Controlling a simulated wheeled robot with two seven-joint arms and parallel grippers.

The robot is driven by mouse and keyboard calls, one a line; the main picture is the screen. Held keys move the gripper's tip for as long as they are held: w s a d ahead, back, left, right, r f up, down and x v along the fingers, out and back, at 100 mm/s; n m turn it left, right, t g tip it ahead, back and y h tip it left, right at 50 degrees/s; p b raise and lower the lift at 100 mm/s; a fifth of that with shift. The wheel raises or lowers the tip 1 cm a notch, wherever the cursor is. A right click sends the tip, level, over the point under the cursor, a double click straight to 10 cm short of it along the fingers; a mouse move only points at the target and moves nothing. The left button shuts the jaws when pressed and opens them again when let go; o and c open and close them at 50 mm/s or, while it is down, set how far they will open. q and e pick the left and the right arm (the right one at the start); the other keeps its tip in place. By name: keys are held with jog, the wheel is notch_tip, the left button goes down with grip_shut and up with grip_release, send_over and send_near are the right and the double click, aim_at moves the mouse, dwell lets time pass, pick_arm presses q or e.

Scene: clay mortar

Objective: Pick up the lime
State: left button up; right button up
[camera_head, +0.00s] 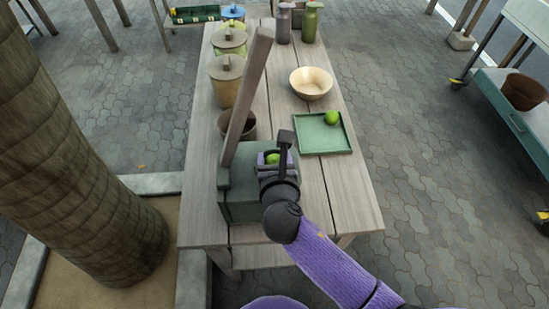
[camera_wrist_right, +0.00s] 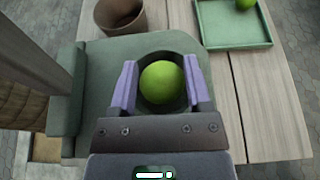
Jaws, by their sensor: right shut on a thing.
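A round green lime (camera_head: 272,158) sits between the purple fingers of my right gripper (camera_head: 273,157), over the green block-shaped stand (camera_head: 238,205) at the near end of the table. In the right wrist view, this lime (camera_wrist_right: 162,82) is centred between both fingers of the right gripper (camera_wrist_right: 160,68), which are shut on it. A dark round opening in the stand (camera_wrist_right: 105,75) shows around the lime; whether the lime touches it is unclear. A second lime (camera_head: 332,117) rests on a green square tray (camera_head: 318,150). My left gripper is not in view.
A wooden lever (camera_head: 247,95) rises from the stand, left of my right gripper. A brown pot (camera_head: 248,122) stands behind the stand. A pale bowl (camera_head: 311,83), lidded jars (camera_head: 226,80) and bottles (camera_head: 309,22) are farther back. The table's near right corner is bare.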

aim_at(274, 157)
grip_shut()
notch_tip(274, 157, up, 10)
jog(key=p, duration=0.5)
jog(key=shift+p, duration=0.35)
jog(key=shift+r, duration=0.1)
